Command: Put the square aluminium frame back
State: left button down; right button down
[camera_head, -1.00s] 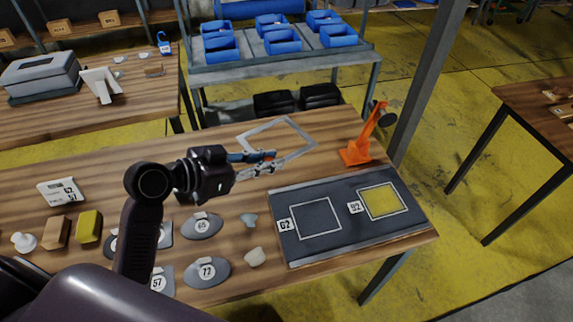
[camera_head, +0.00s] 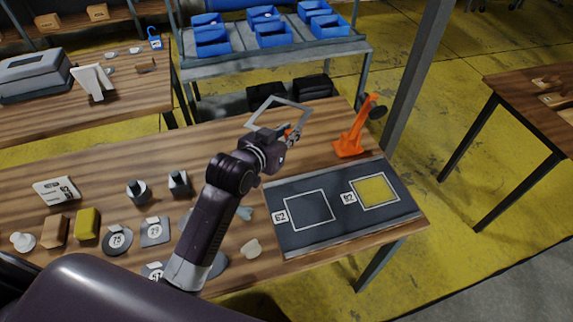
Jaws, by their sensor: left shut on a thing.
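The square aluminium frame (camera_head: 292,102) is a thin, light grey open square at the far side of the wooden table. My left gripper (camera_head: 288,133) is shut on its near side; the fingertips are partly hidden by the wrist. The frame looks tilted, and I cannot tell how far it is clear of the table. A dark mat (camera_head: 339,222) lies at the table's right end, with an outlined empty square marked 62 (camera_head: 309,210) and a yellow-filled square marked 92 (camera_head: 374,191). My right gripper is not in view.
An orange stand (camera_head: 349,142) is right of the frame, behind the mat. Grey numbered discs and plates (camera_head: 117,240), a yellow block (camera_head: 88,224) and a wooden block (camera_head: 55,231) are at the left. A shelf with blue bins (camera_head: 273,34) stands behind.

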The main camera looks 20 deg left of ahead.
pick_arm(q)
notch_tip(320, 180, down, 15)
jog(key=shift+r, duration=0.1)
jog(key=shift+f, duration=0.2)
jog(key=shift+f, duration=0.45)
jog(key=c, duration=1.8)
grip_release()
jog(key=shift+c, duration=0.2)
